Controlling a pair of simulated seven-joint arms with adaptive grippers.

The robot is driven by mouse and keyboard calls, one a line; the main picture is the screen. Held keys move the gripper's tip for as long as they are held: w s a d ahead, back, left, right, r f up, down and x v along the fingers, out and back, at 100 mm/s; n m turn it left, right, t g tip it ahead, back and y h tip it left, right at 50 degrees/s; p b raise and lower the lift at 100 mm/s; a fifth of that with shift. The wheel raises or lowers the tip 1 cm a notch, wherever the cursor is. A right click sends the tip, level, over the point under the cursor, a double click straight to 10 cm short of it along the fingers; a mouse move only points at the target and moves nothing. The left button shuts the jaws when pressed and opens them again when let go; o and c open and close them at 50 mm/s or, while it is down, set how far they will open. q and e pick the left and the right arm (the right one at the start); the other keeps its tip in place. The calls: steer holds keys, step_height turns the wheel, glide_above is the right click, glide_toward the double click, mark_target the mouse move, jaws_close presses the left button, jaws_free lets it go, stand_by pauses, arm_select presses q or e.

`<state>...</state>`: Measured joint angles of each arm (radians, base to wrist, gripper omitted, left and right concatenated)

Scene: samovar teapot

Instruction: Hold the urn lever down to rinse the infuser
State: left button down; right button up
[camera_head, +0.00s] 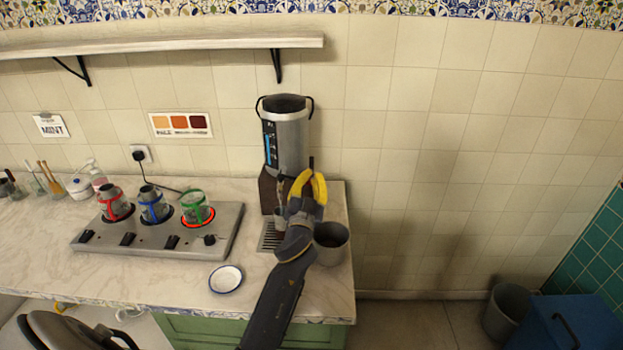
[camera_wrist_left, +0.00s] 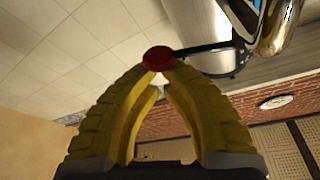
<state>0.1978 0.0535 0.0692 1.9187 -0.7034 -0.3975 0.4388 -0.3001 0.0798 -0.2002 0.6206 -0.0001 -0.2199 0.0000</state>
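The urn (camera_head: 290,140), a tall metal cylinder with a blue level gauge, stands on a dark base by the wall. My left gripper (camera_head: 312,180) is in front of its lower right side. In the left wrist view, the lever is a dark rod with a red knob (camera_wrist_left: 158,58), and the yellow fingertips (camera_wrist_left: 158,66) close together at the knob. A brass spout (camera_wrist_left: 280,25) shows beside it. A small pale vessel (camera_head: 281,217) stands under the spout, partly hidden by my gripper; I cannot tell whether it is the infuser. My right gripper is out of view.
A grey pot (camera_head: 331,243) stands right of my left wrist, near the counter's edge. A drip tray (camera_head: 270,238) lies below the spout. A burner plate (camera_head: 155,246) with three small pots is at left. A white saucer (camera_head: 226,279) lies in front.

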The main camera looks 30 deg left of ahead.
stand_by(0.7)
arm_select(q)
steer(key=s+d, duration=0.4)
steer(key=s, duration=0.4)
steer(key=shift+s+d+r, duration=0.2)
steer(key=shift+r, duration=0.15)
stand_by(0.8)
